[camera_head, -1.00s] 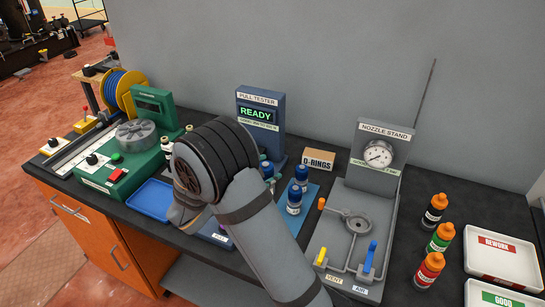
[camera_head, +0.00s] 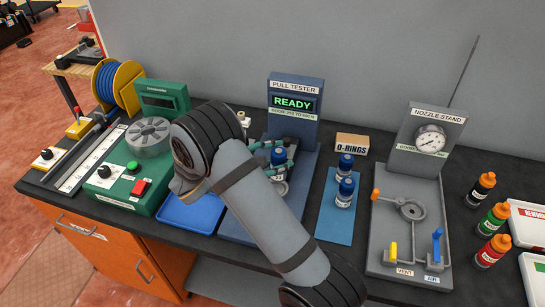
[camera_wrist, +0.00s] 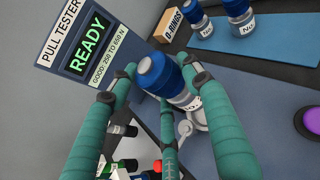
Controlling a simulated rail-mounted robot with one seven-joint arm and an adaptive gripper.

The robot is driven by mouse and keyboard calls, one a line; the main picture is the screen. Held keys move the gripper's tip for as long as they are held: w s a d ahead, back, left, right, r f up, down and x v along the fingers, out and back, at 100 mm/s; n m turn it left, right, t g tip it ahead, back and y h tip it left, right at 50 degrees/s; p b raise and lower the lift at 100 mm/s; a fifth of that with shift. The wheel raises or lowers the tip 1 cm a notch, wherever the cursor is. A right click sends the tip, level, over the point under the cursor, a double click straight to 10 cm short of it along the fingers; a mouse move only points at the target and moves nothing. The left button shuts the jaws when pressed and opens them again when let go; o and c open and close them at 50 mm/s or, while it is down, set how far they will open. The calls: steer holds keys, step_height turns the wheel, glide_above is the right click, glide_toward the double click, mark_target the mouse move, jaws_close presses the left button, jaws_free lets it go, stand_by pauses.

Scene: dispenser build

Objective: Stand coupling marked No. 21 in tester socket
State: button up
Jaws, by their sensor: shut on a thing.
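My gripper (camera_head: 283,157), with teal fingers, is shut on a coupling (camera_head: 278,157) with a dark blue cap and a white label. In the wrist view my gripper (camera_wrist: 162,82) closes around this coupling (camera_wrist: 158,75); its label shows "No." but I cannot read the number. The coupling looks upright in the head view, in front of the pull tester (camera_head: 295,85), whose screen reads READY. A pale round fitting (camera_wrist: 190,124), perhaps the tester socket, shows just beyond the coupling. I cannot tell whether the coupling touches it.
Two similar couplings (camera_head: 345,164) stand on a blue mat (camera_head: 335,225) right of the tester. The O-rings box (camera_head: 352,143) is behind them. The nozzle stand (camera_head: 410,250) is farther right, the blue tray (camera_head: 190,215) left. A purple button (camera_wrist: 311,122) shows in the wrist view.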

mark_target(273, 165)
steer(key=f+b, duration=0.1)
steer(key=a+f+b, duration=0.1)
steer(key=f, duration=0.1)
steer(key=shift+w, duration=0.1)
steer(key=shift+d+f+b, duration=0.15)
steer(key=shift+f+b, duration=0.55)
steer(key=shift+f, duration=0.05)
steer(key=shift+f+b, duration=0.3)
steer(key=shift+f, duration=0.1)
steer(key=shift+f, duration=0.45)
stand_by(0.7)
steer(key=o, duration=1.4)
steer(key=shift+p+v, duration=2.4)
steer(key=shift+v, duration=3.2)
